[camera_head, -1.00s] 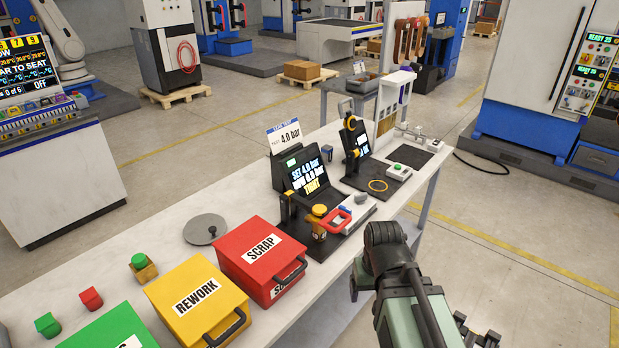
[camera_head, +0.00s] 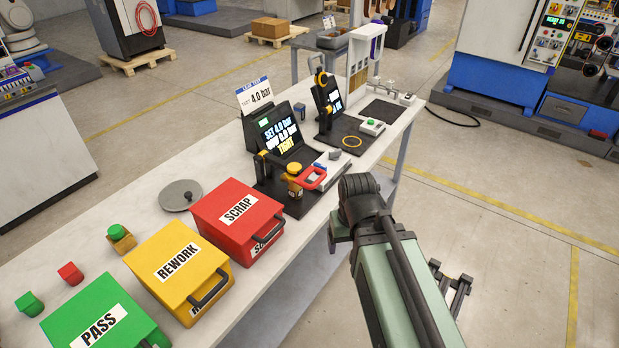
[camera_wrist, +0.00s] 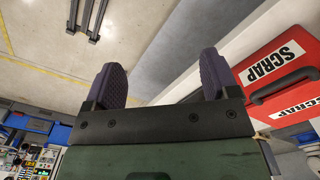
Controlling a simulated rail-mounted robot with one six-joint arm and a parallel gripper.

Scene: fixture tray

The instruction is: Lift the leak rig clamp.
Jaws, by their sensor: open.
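The leak rig (camera_head: 284,140) stands on the bench, with a dark screen reading 4.0 bar and a "4.0 bar" sign behind it. A red loop handle (camera_head: 312,178), which looks like the clamp's, lies low at the rig's front right, beside a yellow-capped part (camera_head: 294,172). The clamp's exact pose is too small to tell. My gripper (camera_wrist: 162,82) shows in the wrist view with two dark fingers spread and nothing between them. In the head view my arm is right of the rig, apart from the handle; the fingertips are not clear there. The wrist view does not show the clamp.
Red SCRAP (camera_head: 238,215), yellow REWORK (camera_head: 178,268) and green PASS (camera_head: 102,318) boxes line the bench left of the rig. A round grey lid (camera_head: 180,195) lies behind them. A second station (camera_head: 330,100) stands beyond the rig.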

